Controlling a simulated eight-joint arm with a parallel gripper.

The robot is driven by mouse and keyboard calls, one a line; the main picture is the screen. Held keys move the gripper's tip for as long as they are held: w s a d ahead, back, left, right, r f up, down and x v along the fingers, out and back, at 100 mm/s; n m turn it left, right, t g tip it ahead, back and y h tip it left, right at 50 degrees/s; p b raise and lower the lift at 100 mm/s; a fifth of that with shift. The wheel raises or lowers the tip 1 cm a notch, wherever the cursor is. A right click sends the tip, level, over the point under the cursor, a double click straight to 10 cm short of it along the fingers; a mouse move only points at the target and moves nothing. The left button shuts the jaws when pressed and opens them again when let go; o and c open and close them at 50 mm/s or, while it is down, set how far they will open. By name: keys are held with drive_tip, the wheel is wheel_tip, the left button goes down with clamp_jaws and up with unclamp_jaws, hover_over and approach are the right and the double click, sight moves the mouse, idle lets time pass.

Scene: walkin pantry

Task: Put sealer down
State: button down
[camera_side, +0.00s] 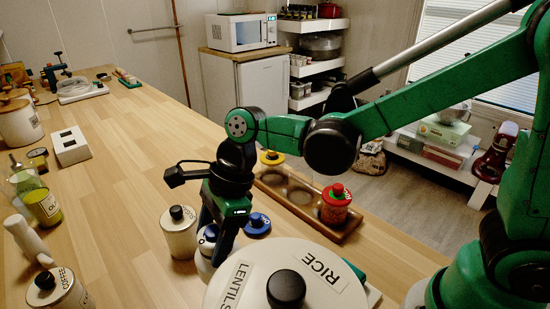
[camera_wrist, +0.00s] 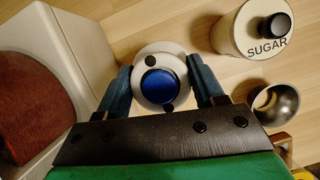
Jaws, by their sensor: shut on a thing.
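My gripper (camera_side: 218,238) points down over the wooden counter and is shut on a white, rounded thing with a blue top, which I take to be the sealer (camera_side: 206,244). In the wrist view the sealer (camera_wrist: 158,88) shows from above, with a round blue cap and two black dots on its white rim. The two blue fingers of my gripper (camera_wrist: 160,76) are on either side of it. Its underside is hidden, so I cannot tell whether it touches the counter.
The sugar canister (camera_wrist: 237,36) stands close by, with a metal cup (camera_wrist: 277,104) below it in the picture. A large rice and lentils canister (camera_side: 245,285) is in front. A wooden tray (camera_side: 300,210) holds a red-lidded jar (camera_side: 335,205). Counter (camera_side: 125,190) at left-centre is clear.

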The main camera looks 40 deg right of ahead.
drive_tip(key=shift+f, duration=2.3)
drive_tip(key=shift+f, duration=0.1)
drive_tip(key=shift+c, duration=0.5)
unclamp_jaws()
drive_tip(key=w+v, duration=0.1)
drive_tip(key=v, duration=1)
drive_tip(key=s+d+n+t+h, duration=0.2)
drive_tip(key=d+n, duration=0.4)
drive_tip(key=n, duration=0.4)
drive_tip(key=s+d+f+n+t+h, duration=0.1)
drive_tip(key=s+d+n+t+h, duration=0.1)
drive_tip(key=d+n+t, duration=0.2)
drive_tip(key=shift+d+n+h, duration=0.3)
drive_tip(key=shift+d+n, duration=1.4)
drive_tip(key=shift+n, duration=1.4)
